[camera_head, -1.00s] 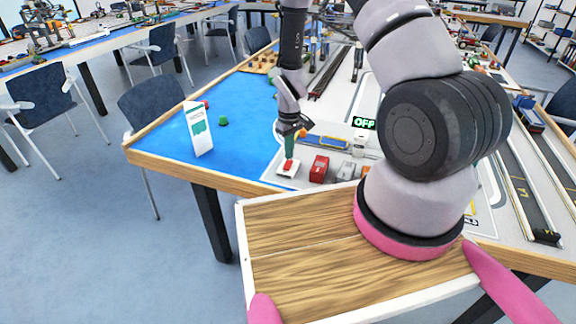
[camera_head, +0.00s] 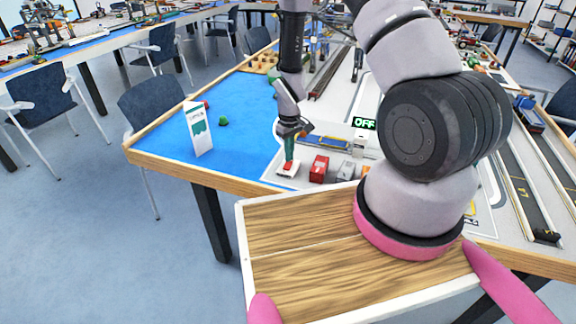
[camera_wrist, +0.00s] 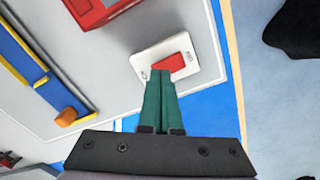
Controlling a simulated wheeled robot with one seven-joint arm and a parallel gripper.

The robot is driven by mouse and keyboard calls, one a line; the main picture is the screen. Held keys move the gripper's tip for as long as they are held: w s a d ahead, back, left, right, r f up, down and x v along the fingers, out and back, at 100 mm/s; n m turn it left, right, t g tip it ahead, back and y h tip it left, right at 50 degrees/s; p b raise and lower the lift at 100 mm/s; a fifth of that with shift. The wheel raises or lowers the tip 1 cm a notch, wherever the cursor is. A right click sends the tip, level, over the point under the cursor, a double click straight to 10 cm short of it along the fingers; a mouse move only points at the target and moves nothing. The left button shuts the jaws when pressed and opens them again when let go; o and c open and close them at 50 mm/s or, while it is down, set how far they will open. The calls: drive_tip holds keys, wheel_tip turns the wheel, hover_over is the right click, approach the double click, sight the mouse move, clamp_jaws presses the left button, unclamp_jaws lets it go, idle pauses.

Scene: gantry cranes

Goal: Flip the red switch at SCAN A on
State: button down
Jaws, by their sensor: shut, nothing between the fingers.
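The red switch (camera_wrist: 173,64) sits on a small white plate (camera_wrist: 206,58) with lettering too small to read for sure. In the head view the white plate (camera_head: 283,173) lies near the table's front edge, with the red switch (camera_head: 286,167) on it partly hidden. My gripper (camera_wrist: 161,74) points down at the switch. Its green fingers are together and empty, with the tips at one end of the red rocker. In the head view the gripper (camera_head: 289,158) is right over the switch; I cannot tell whether it touches.
A red container (camera_head: 319,168) stands just right of the switch, with grey blocks beyond it. A blue and yellow part (camera_wrist: 30,60) lies nearby on the grey board. A white and green carton (camera_head: 199,130) stands on the blue mat (camera_head: 165,140), which is mostly clear.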

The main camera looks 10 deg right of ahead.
drive_tip(key=shift+f, duration=0.45)
drive_tip(key=shift+r, duration=3.5)
drive_tip(key=s+d+r+m+t+y, duration=0.1)
drive_tip(key=s+d+r+m+t, duration=0.1)
drive_tip(key=r, duration=1.2)
drive_tip(key=s+d+r+m+t, duration=0.1)
drive_tip(key=d+r+m, duration=0.15)
drive_tip(key=r, duration=1.15)
drive_tip(key=s+d+r+m+t+y, duration=0.1)
drive_tip(key=s+r+m+t, duration=0.3)
drive_tip(key=s+r, duration=1.2)
drive_tip(key=shift+s+d+m, duration=0.15)
drive_tip(key=shift+s+m, duration=0.3)
drive_tip(key=shift+s, duration=0.15)
